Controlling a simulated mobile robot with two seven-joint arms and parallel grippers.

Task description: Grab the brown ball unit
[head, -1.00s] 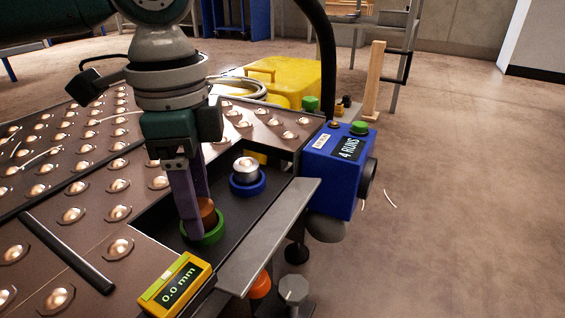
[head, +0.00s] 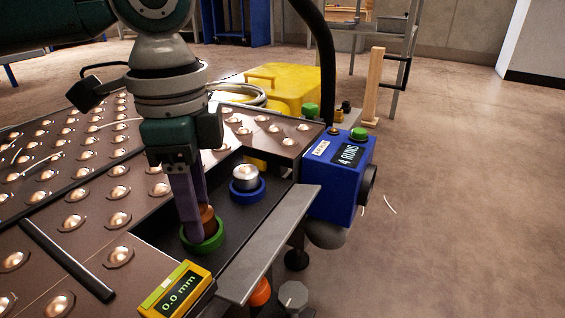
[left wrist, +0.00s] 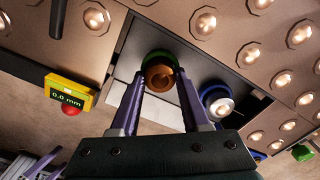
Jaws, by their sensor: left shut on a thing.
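The brown ball unit (head: 207,218) sits in a green ring (head: 203,246) on the dark recessed tray. It also shows in the left wrist view (left wrist: 159,77), with the green ring (left wrist: 158,54) around it. My left gripper (head: 195,234) points down with its purple fingers on either side of the brown unit, shut on it. In the left wrist view the fingertips (left wrist: 160,80) touch its sides. A silver ball unit (head: 245,174) stands in a blue ring (head: 248,191) beside it.
A brown table (head: 110,243) with several ball units lies to the left. A yellow gauge (head: 176,291) reading 0.0 mm stands in front. A grey plate (head: 268,244) edges the tray, and a blue "4 RUNS" box (head: 338,178) stands at the right.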

